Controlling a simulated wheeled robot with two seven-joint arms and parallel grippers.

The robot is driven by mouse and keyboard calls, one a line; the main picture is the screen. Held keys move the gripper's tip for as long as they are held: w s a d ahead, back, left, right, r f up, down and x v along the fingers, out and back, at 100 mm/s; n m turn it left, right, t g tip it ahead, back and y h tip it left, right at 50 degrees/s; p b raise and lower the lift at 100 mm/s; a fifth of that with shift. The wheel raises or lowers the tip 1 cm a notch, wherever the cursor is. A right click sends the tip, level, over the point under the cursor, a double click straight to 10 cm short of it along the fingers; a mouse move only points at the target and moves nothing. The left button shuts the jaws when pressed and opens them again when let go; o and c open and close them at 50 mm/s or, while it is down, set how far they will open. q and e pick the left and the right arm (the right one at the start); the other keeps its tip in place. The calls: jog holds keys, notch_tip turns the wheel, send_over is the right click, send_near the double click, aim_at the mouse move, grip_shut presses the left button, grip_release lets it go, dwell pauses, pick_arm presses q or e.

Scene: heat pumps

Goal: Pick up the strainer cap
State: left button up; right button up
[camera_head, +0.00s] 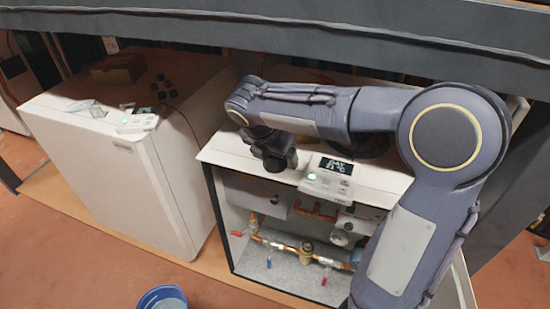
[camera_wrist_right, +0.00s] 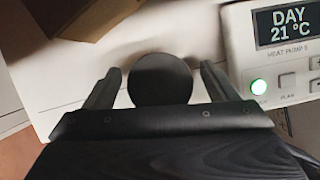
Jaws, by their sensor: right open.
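A round black disc (camera_wrist_right: 160,80), which looks like the strainer cap, shows in the right wrist view above the white top of the open heat pump. My right gripper (camera_wrist_right: 160,69) is open, with one finger on each side of the disc. A gap shows on both sides, so neither finger seems to touch it. In the head view the right gripper (camera_head: 276,160) is low over the left part of that top, and the disc is hidden by it. My left gripper is not in view.
A control panel (camera_head: 329,177) reading DAY 21 °C sits right of the gripper. The open cabinet below shows pipes and valves (camera_head: 306,255). A closed white heat pump (camera_head: 130,150) stands left, with a brown box (camera_head: 118,68) on top. A blue bucket (camera_head: 163,298) is on the floor.

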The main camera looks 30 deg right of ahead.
jog(key=c, duration=1.1)
jog(key=shift+r, duration=0.15)
